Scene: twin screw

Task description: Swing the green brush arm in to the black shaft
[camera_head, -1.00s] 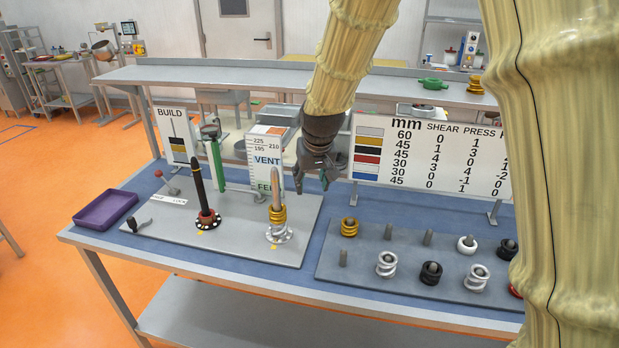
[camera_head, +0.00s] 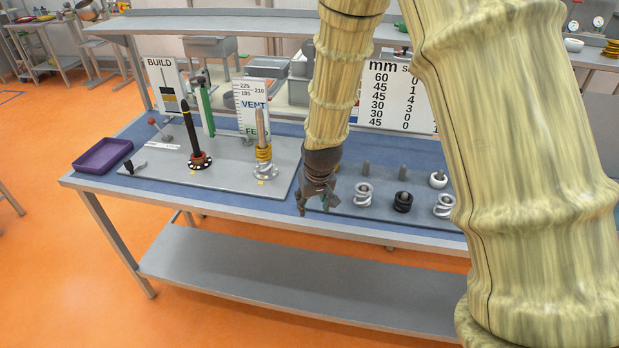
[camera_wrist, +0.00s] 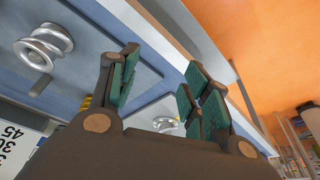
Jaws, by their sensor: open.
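The black shaft (camera_head: 190,127) stands upright in a red, black and white base on the left of the grey build plate. The green brush arm (camera_head: 206,104) stands behind it and to its right, on an upright post, apart from the shaft. My gripper (camera_head: 315,210) hangs fingers down near the table's front edge, right of the build plate, well away from the brush arm. In the wrist view its fingers (camera_wrist: 160,85) are spread, with nothing between them.
A parts plate (camera_head: 345,205) with silver, black and white screw pieces lies right of my gripper. A purple tray (camera_head: 103,156) and a small black crank (camera_head: 134,167) are at the left. A BUILD sign (camera_head: 160,75) and VENT/FEED sign (camera_head: 250,95) stand behind.

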